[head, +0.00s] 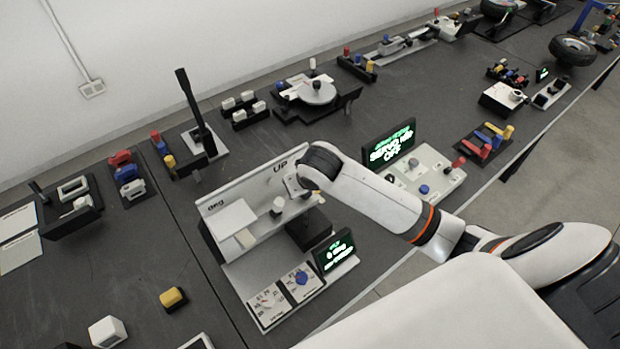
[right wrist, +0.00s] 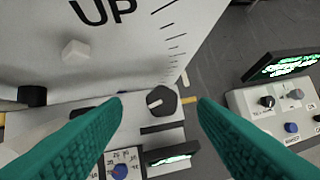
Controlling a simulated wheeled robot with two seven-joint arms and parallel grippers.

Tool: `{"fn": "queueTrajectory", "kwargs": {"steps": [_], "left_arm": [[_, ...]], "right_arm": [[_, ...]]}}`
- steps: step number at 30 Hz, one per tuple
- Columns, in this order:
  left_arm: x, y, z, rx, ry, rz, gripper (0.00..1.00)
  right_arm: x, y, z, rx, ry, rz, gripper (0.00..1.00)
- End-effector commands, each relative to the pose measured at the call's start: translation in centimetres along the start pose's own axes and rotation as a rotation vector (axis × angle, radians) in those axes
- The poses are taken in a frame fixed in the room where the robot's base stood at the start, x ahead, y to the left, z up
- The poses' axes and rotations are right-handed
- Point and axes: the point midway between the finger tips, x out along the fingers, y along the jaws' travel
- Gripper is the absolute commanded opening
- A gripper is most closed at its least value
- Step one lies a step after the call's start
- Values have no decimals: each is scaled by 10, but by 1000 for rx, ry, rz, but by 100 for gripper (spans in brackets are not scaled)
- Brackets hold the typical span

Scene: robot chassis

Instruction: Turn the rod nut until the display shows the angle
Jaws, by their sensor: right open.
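The rod nut (right wrist: 161,99) is a dark hexagonal nut with a grey centre, seen in the right wrist view below the edge of the white panel marked UP (right wrist: 135,45). My right gripper (right wrist: 160,103) is open, with its two green fingers on either side of the nut in the picture; I see no contact. In the head view my right arm reaches over the panel, and its wrist hides the nut. The display (head: 335,250) is a small dark screen with green text, seemingly reading 0 deg. My left gripper is not in view.
Two dials, one red and one blue (head: 301,277), sit in front of the panel beside the display. Another station with a green-lit screen (head: 388,143) and knobs stands to the right. More devices line the dark table. Bare table (head: 150,235) lies to the left.

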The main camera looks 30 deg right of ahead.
Motion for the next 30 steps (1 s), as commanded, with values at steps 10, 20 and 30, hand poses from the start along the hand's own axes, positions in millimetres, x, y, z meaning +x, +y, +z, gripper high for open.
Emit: {"fn": "queueTrajectory", "kwargs": {"steps": [10, 20, 30], "left_arm": [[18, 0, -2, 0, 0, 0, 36], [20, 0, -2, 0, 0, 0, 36], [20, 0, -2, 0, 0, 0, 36]], "right_arm": [[-70, 0, 0, -1, -8, 1, 54], [-92, 0, 1, 0, -4, 0, 54], [-92, 0, 1, 0, -4, -1, 54]]}}
